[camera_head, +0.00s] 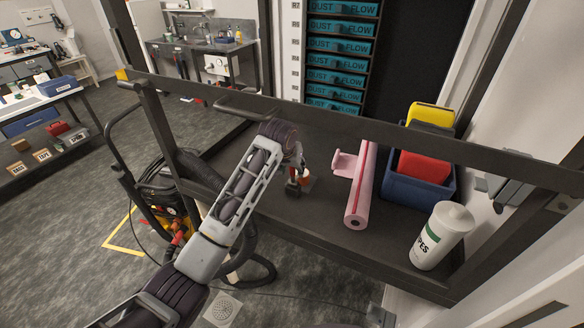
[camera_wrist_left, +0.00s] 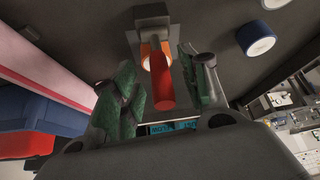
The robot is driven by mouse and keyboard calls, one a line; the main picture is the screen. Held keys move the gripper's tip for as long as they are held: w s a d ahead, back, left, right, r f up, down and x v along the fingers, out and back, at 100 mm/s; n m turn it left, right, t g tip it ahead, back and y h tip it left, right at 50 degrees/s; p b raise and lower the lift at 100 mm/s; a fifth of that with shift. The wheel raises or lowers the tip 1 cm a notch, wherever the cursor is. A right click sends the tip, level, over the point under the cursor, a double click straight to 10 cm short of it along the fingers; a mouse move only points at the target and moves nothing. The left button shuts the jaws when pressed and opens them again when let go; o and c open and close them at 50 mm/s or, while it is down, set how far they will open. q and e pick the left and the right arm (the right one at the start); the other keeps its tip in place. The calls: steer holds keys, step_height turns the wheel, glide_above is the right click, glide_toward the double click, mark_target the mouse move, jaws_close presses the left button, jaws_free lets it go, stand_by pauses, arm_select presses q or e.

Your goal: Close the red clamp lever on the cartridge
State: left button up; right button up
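The red clamp lever (camera_wrist_left: 161,88) shows in the wrist view as a red rounded bar between my left gripper's fingers (camera_wrist_left: 158,98). Its far end meets an orange and pale fitting (camera_wrist_left: 152,54) below a grey block. The green-padded fingers are apart, one on each side of the lever, with a visible gap on the left side; I cannot tell whether the right finger touches it. In the head view my left gripper (camera_head: 297,184) is over the dark bench, and its wrist and fingers largely hide the lever and cartridge. My right gripper is not in view.
A pink roll (camera_head: 359,190) lies on the bench (camera_head: 330,238) right of my gripper. Beyond it are a blue bin (camera_head: 409,191) with red and yellow items, and a white wipes tub (camera_head: 440,236). A dark frame rail (camera_head: 350,122) crosses above the bench.

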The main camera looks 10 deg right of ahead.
arm_select(q)
steer(key=shift+s+a, duration=0.1)
steer(key=shift+r, duration=0.1)
steer(key=shift+v, duration=0.9)
steer(key=s+a, duration=0.5)
steer(key=s, duration=0.6)
steer(key=shift+s+r, duration=0.2)
steer(key=shift+r, duration=0.15)
steer(key=shift+a+f, duration=0.1)
